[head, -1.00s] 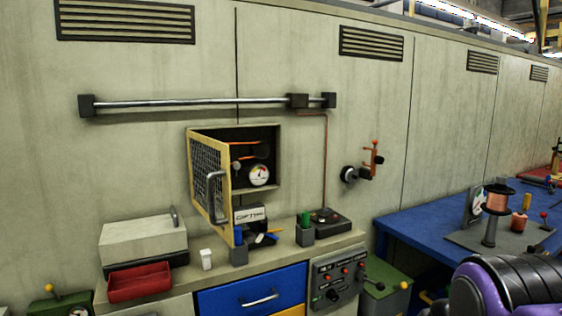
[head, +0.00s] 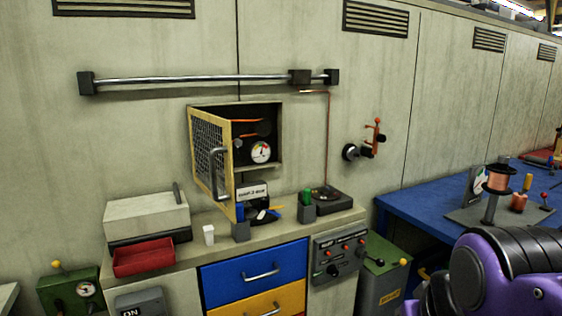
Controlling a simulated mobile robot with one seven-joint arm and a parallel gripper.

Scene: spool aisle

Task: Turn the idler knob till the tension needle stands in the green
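A round white gauge (head: 260,152) with coloured sectors, green among them, sits in an open wall recess. Its needle is too small to read. Dark round parts (head: 263,128) and an orange strand show above it, and a small knob-like part (head: 238,144) shows at its left. I cannot tell which part is the idler knob. The recess's yellow-framed mesh door (head: 211,150) stands open to the left, with a grey handle (head: 219,174). My purple arm shows at the lower right. My gripper is not in view.
Below the recess, a counter (head: 199,238) holds a grey box (head: 147,216), a red tray (head: 144,257), a white cup (head: 209,234) and pen holders. A metal rail (head: 210,79) runs above. A black wall knob (head: 350,152) and a blue bench (head: 400,205) are at the right.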

